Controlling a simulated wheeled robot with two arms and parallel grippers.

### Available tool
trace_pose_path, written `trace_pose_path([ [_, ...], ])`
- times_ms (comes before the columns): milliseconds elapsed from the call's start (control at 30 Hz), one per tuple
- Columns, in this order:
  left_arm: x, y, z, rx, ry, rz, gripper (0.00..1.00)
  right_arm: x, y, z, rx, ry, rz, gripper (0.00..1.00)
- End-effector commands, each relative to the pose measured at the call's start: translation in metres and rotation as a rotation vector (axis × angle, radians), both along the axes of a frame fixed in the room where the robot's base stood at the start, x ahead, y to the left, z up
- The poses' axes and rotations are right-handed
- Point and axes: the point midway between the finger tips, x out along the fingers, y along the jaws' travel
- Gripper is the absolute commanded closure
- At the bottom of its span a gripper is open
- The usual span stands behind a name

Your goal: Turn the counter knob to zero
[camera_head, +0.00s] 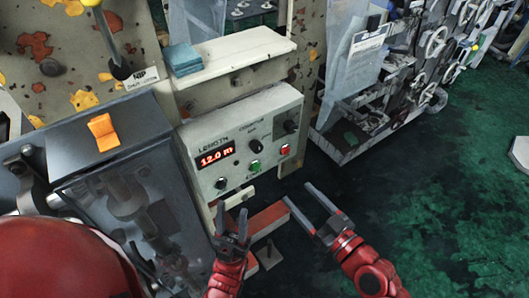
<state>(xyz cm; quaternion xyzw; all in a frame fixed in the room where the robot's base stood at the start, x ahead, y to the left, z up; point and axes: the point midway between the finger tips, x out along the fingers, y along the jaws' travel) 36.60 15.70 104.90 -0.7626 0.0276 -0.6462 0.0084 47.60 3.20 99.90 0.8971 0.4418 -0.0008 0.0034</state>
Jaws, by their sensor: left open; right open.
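A black knob (256,146) sits right of the display, and a second dark knob (290,127) sits at the upper right. A small dark control (221,183) is under the display. I cannot read the small labels well enough to tell which is the counter knob. My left gripper (231,209) is open and empty, below the panel's lower left. My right gripper (298,192) is open and empty, below the panel's right side. Neither visibly touches a knob.
A green button (255,166) and a red button (285,150) are on the panel. A shelf above holds blue cloths (183,58). A clear-fronted cabinet with an orange switch (103,131) stands left. Roller machinery (430,50) stands at back right.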

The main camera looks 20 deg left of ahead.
Motion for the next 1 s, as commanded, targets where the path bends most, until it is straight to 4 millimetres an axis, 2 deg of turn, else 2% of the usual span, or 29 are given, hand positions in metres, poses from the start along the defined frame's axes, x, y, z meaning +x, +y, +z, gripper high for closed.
trace_pose_path([
  [167,0.000,0.000,-0.023,0.000,0.000,0.000,0.57,0.014,0.020,-0.005,0.002,-0.007,0.004,0.31],
  [300,0.000,0.000,-0.048,0.000,0.000,0.000,0.57,0.032,0.043,-0.006,0.008,-0.010,0.002,0.31],
  [400,0.000,0.000,-0.027,0.000,0.000,0.000,0.57,0.046,0.061,0.005,0.006,0.002,0.002,0.31],
  [700,0.000,0.000,-0.008,0.000,0.000,0.000,0.57,0.087,0.111,0.005,0.007,-0.001,-0.004,0.31],
  [1000,0.000,0.000,-0.003,0.000,0.000,0.000,0.57,0.105,0.131,0.001,0.006,0.000,-0.008,0.31],
])
